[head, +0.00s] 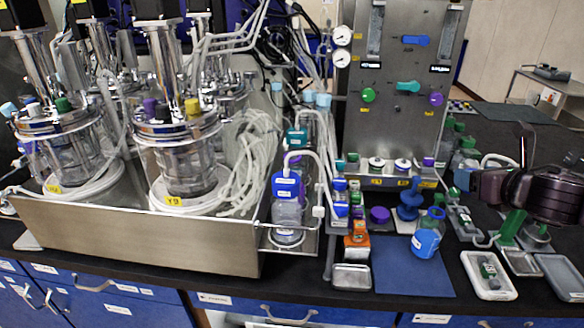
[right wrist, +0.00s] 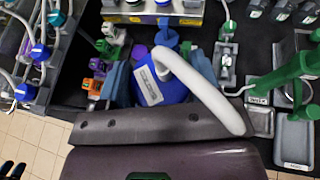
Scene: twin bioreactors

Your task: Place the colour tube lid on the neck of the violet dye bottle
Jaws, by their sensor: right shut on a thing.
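My right gripper (head: 478,183) is dark and reaches in from the right, above the bench. My left gripper is not in view.
The blue mat (head: 405,278) has bare room at its front. An orange-labelled container (head: 357,242) and small metal tray (head: 351,277) stand left. Grey trays (head: 489,284) with green fittings crowd the right. A steel panel (head: 402,110) rises behind; bioreactors stand in a steel tray (head: 130,238).

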